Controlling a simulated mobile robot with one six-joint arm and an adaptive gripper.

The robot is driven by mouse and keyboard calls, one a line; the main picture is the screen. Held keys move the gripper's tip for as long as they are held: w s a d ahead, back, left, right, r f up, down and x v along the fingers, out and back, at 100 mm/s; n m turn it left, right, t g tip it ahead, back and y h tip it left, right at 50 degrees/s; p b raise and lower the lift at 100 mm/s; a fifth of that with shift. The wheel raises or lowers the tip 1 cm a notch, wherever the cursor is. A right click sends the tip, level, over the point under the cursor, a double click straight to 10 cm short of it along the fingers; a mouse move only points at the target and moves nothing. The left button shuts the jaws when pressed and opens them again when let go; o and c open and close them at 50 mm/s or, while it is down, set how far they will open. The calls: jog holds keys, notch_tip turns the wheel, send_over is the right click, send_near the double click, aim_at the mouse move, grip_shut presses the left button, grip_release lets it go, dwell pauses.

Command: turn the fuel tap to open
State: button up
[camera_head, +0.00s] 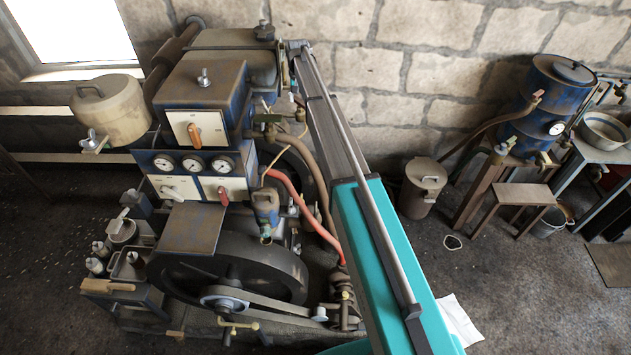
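I cannot tell for certain which fitting is the fuel tap. A small tap with a pale wing handle (95,142) sits low on the beige lidded tank (112,112) at the left of the engine. A brass-coloured valve (269,131) sits by the pipes right of the dark blue box (203,92). My teal and grey arm crosses the picture from the bottom right up to the engine's top right. Its far end is by the dark tank top. My gripper's fingers cannot be made out there.
The box front has an orange lever (194,136). Below are gauges (193,164), a white lever (172,193) and a red lever (223,196). A flywheel (230,270) and belt stand in front. A blue drum (545,105) and stool (523,195) stand right; floor between is mostly clear.

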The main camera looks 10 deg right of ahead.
jog(key=shift+r+p, duration=6.25)
jog(key=shift+r, duration=0.4)
jog(key=s+f+n+b, duration=0.1)
jog(key=s+f+b, duration=2.7)
jog(key=f+b, duration=0.1)
jog(key=shift+s+n, duration=0.15)
jog(key=shift+n, duration=0.25)
jog(key=shift+f, duration=0.1)
notch_tip(320, 180, up, 29)
jog(key=n+p, duration=0.7)
jog(key=p, duration=2.2)
send_over(300, 100)
jog(key=shift+s, duration=0.1)
